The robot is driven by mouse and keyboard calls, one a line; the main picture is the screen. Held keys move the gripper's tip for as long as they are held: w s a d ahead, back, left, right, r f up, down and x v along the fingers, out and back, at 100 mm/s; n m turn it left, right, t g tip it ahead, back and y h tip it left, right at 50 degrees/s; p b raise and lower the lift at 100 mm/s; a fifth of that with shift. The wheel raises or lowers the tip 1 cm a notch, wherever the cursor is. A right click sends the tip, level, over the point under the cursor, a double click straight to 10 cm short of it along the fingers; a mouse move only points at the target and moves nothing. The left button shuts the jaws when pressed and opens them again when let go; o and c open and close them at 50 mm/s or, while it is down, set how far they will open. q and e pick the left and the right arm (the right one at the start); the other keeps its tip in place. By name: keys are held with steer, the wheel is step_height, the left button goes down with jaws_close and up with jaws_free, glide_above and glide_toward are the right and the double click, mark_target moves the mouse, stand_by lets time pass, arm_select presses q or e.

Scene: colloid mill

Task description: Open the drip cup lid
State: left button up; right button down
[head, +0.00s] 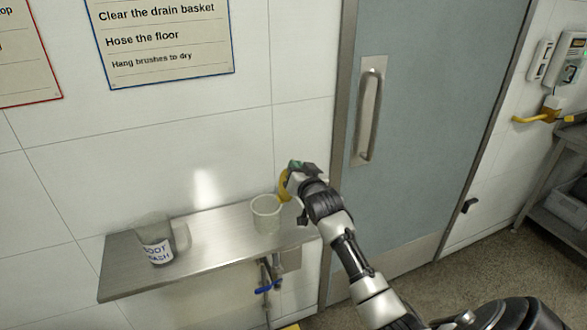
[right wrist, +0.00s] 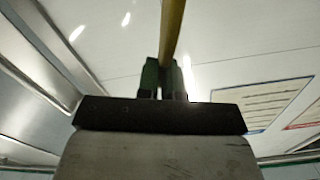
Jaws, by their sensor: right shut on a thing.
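A translucent whitish drip cup (head: 266,215) stands upright on a steel shelf, its round mouth uncovered. Its yellow lid (head: 283,186) stands steeply tilted up at the cup's right rim. My right gripper (head: 291,172) is at the lid's upper edge, above and right of the cup. In the right wrist view the green fingertips (right wrist: 166,82) are shut on the lid, seen edge-on as a yellow strip (right wrist: 173,30). Whether the lid still touches the rim is hard to tell. My left gripper is not in view.
A clear jug labelled "BOOT WASH" (head: 157,250) stands on the shelf (head: 212,242), left of the cup. Pipes with a blue valve handle (head: 268,286) hang below the shelf. A grey door with a steel handle (head: 370,115) is at the right. The shelf between jug and cup is clear.

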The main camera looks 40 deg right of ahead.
steer(key=c, duration=1.3)
jaws_free()
steer(key=b+v, duration=0.2)
steer(key=v, duration=0.8)
steer(key=shift+s, duration=0.4)
